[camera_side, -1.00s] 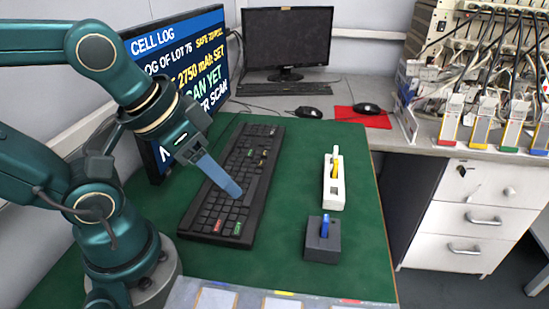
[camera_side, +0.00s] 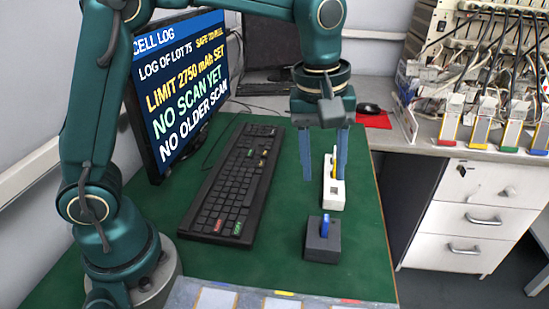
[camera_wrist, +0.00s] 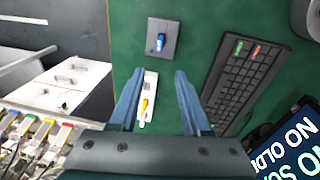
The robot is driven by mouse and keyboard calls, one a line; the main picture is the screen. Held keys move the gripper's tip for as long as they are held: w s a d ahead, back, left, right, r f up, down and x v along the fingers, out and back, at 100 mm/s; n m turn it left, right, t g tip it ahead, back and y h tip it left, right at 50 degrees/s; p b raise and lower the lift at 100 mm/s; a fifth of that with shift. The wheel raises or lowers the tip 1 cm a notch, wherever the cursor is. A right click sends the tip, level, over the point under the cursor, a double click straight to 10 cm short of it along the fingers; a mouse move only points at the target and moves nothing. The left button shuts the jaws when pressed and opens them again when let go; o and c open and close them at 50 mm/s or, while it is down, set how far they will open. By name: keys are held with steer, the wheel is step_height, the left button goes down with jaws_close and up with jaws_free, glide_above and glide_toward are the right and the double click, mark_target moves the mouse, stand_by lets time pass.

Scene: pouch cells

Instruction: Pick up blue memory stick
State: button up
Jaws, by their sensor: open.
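The blue memory stick (camera_side: 325,226) stands upright in a dark grey block (camera_side: 322,246) on the green mat, near the front right in the side view. In the wrist view the stick (camera_wrist: 160,42) shows from above, in the block beyond the fingertips. My gripper (camera_side: 323,178) is open and points down with two blue fingers, above the mat and behind the block.
A black keyboard (camera_side: 236,188) lies left of the block. A monitor (camera_side: 180,90) stands behind it with a cell log on screen. Open green mat (camera_side: 280,225) lies between keyboard and block. A white drawer cabinet (camera_side: 470,215) is at the right.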

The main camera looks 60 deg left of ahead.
steer(key=g, duration=0.1)
glide_above(326, 218)
steer(key=f, duration=0.4)
steer(key=shift+w+a+f, duration=0.1)
steer(key=shift+w+f, duration=0.1)
steer(key=shift+f, duration=0.15)
steer(key=shift+s+f+m+g, duration=0.15)
steer(key=shift+f+m+g, duration=0.15)
steer(key=shift+f, duration=2.45)
steer(key=shift+c, duration=0.3)
jaws_close()
